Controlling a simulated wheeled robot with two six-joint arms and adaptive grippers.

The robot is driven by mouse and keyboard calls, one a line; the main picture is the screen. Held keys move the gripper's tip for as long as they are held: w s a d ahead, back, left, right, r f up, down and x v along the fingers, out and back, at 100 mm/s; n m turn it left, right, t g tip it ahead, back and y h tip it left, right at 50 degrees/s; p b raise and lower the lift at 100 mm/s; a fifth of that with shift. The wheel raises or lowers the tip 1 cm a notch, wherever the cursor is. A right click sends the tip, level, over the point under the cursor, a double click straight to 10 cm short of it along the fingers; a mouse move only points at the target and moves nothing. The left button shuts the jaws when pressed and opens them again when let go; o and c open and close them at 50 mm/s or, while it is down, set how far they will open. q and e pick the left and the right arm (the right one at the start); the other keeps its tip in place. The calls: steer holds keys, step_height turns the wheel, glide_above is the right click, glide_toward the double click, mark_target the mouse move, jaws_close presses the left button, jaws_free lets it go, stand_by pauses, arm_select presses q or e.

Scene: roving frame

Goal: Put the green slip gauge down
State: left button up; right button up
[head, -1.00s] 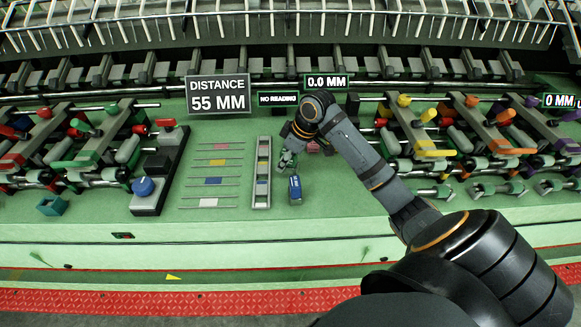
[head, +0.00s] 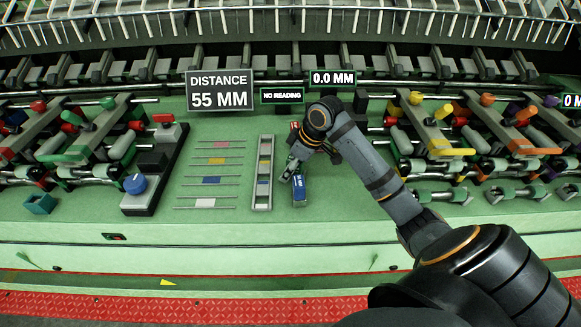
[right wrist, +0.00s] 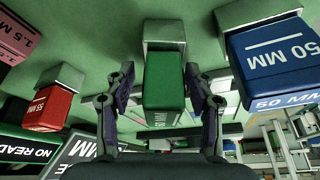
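The green slip gauge (right wrist: 164,82) with a grey end block stands in the middle of the right wrist view, its grey end against the green bench. The fingers of my right gripper (right wrist: 164,88) are on both sides of it, with a thin gap on each side. In the head view my right gripper (head: 291,172) is low over the bench, just behind and left of the blue 50 MM gauge (head: 299,191); the green gauge is mostly hidden there. My left gripper is out of view.
In the right wrist view, the blue gauge (right wrist: 275,55) is close on the right; a red 55 MM gauge (right wrist: 49,108) and a pink gauge (right wrist: 20,38) are on the left. A grey slotted rack (head: 262,203) lies left of the gripper. A sign (head: 219,92) reads DISTANCE 55 MM.

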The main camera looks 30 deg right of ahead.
steer(key=b+v, duration=0.2)
steer(key=v, duration=1)
steer(key=shift+r, duration=0.2)
